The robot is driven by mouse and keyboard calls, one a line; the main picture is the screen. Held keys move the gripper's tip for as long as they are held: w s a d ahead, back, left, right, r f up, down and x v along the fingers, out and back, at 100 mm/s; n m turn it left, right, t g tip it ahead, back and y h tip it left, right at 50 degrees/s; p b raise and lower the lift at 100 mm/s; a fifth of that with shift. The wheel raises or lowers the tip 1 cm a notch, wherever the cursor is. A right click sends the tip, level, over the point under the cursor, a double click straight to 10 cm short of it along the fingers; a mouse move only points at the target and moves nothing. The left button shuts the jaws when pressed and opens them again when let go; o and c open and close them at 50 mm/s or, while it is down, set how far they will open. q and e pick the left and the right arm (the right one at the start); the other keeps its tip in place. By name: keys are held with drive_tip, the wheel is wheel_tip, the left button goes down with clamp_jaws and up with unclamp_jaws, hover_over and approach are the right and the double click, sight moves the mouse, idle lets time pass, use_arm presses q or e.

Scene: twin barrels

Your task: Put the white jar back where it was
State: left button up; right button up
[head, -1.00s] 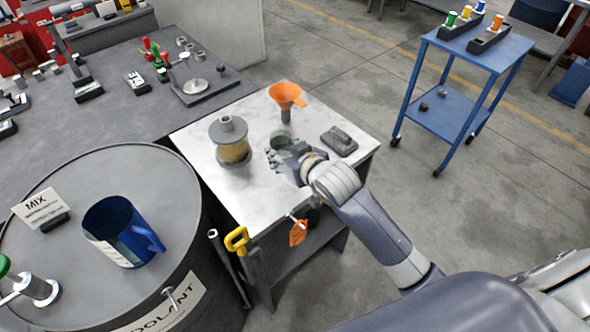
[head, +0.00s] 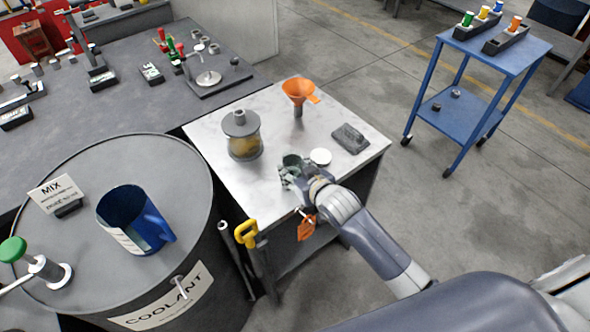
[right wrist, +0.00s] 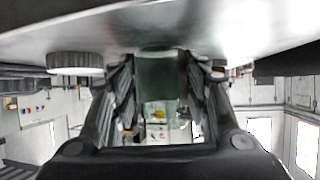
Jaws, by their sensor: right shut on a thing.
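My right gripper (head: 292,172) is shut on a small greenish, see-through jar (head: 291,161) at the front part of the marble-topped table (head: 222,165). In the right wrist view the jar (right wrist: 157,75) sits between the two fingers, with the pale tabletop across the top of that picture. I cannot tell whether the jar touches the tabletop. A round white lid (head: 320,156) lies on the table just right of the jar; its ribbed side (right wrist: 75,60) shows in the right wrist view. No plainly white jar shows. My left gripper is not in view.
An amber-filled canister (head: 241,137) and an orange funnel (head: 298,92) stand behind the gripper. A grey block-shaped item (head: 350,138) lies to the right. A coolant barrel (head: 150,290) with a blue jug (head: 130,217) stands left. A yellow handle (head: 246,233) is at the table's front.

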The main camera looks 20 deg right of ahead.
drive_tip(key=o, duration=1.2)
drive_tip(key=shift+r, duration=0.2)
drive_tip(key=shift+s, duration=0.3)
drive_tip(key=v, duration=1.1)
drive_tip(key=shift+s+r+b, duration=0.15)
drive_tip(key=shift+b, duration=0.2)
